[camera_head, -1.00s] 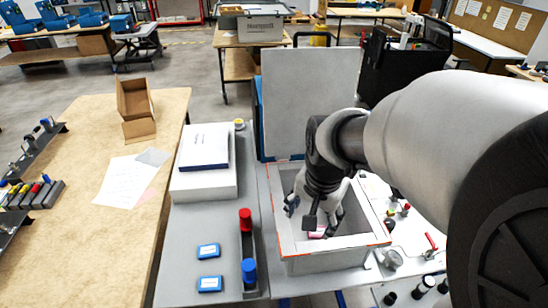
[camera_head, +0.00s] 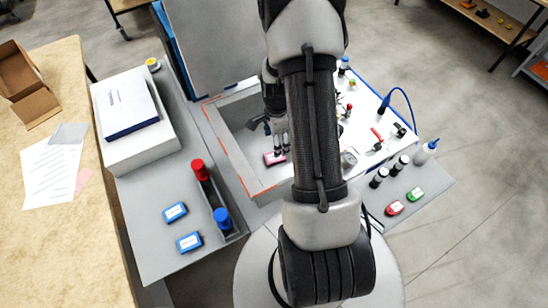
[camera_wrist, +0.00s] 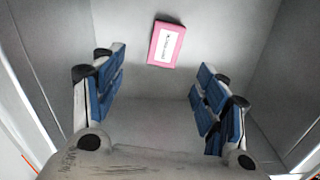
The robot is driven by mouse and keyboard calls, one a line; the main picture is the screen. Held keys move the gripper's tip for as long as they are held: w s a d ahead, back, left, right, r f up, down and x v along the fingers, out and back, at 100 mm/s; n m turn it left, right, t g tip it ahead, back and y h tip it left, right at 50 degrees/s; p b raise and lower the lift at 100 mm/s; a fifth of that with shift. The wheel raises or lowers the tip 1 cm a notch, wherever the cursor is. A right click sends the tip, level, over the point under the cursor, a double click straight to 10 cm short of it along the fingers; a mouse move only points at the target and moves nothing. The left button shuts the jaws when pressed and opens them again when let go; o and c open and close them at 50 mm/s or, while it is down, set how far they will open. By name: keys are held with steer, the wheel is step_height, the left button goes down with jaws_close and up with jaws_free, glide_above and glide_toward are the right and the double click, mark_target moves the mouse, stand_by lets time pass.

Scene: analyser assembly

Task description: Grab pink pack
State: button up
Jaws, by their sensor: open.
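The pink pack (camera_head: 274,158) lies on the floor of the grey open-topped box (camera_head: 244,181). In the wrist view the pink pack (camera_wrist: 166,44) shows a white label and lies flat, slightly tilted in the picture, near the far wall. My gripper (camera_head: 278,148) reaches down into the box just above the pack. In the wrist view my gripper (camera_wrist: 158,92) is open, with its blue-padded fingers wide apart and nothing between them. The pack is beyond the fingertips, between their lines, and apart from them.
The box walls stand close around my gripper, and its raised lid (camera_head: 206,45) is behind. Two blue packs (camera_head: 189,242) and a holder with a red-capped (camera_head: 199,168) and a blue-capped (camera_head: 222,217) container are at left.

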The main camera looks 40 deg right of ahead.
step_height(320, 180, down, 5)
steer(key=shift+w+r+b, duration=0.1)
steer(key=shift+r+b, duration=0.05)
steer(key=shift+b, duration=0.15)
steer(key=f, duration=0.3)
steer(key=f+b, duration=0.1)
steer(key=f, duration=0.1)
steer(key=shift+w+f, duration=0.1)
steer(key=shift+w, duration=0.3)
steer(key=shift+c, duration=0.4)
steer(key=c, duration=1.1)
